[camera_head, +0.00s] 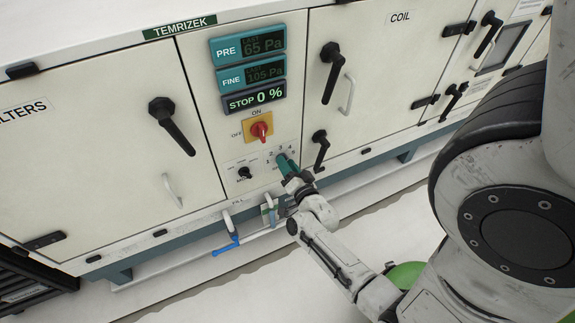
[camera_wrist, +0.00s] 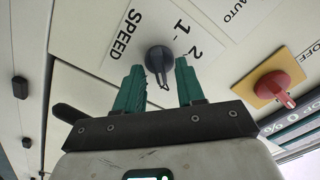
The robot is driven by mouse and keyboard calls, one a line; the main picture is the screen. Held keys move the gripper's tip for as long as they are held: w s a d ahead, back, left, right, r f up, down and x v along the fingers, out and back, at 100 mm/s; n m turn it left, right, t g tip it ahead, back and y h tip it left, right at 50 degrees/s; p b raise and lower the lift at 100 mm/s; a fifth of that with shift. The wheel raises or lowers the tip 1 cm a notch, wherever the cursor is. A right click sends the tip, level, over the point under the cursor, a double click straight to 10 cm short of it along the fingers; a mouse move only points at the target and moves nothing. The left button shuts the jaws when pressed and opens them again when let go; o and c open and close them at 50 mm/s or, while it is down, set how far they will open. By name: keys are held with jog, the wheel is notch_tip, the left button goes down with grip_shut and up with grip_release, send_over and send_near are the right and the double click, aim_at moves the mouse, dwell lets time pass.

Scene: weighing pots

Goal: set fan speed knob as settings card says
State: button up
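The dark fan speed knob (camera_wrist: 160,60) sits on the panel by the word SPEED, with the numbers 1 and 2 in view in the wrist view. Its narrow pointer end is toward the bottom of that picture. My gripper (camera_wrist: 159,68) is open, with one green finger on each side of the knob and a visible gap to each. I cannot tell how deep the fingers reach around it. In the head view my gripper (camera_head: 285,160) is at the panel and hides the knob. No readable settings card shows.
A red rotary switch (camera_head: 260,129) on a yellow plate is above my gripper, and a small black knob (camera_head: 244,172) is to its left. The display (camera_head: 254,98) reads STOP 0 %. Black door handles (camera_head: 331,72) stick out nearby. A blue-handled valve (camera_head: 228,243) is below.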

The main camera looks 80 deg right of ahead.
jog(key=p+v, duration=0.1)
jog(key=v, duration=0.9)
jog(key=shift+s+a+p, duration=0.2)
jog(key=shift+s+p, duration=0.1)
jog(key=shift+p, duration=0.05)
jog(key=w+a+n+y, duration=1.1)
jog(key=w+a, duration=0.1)
jog(key=s+a+n+g+y, duration=0.2)
jog(key=a+n+g+y, duration=0.15)
jog(key=a, duration=0.25)
jog(key=s+a+r+n+g, duration=0.3)
jog(key=s+r+n+g, duration=0.1)
jog(key=s+r+g, duration=0.3)
notch_tip(320, 180, up, 18)
jog(key=s+p, duration=0.1)
jog(key=p, duration=1.8)
jog(key=shift+s+d+h, duration=0.25)
jog(key=shift+s+h, duration=0.15)
jog(key=shift+h, duration=0.05)
jog(key=shift+f, duration=0.1)
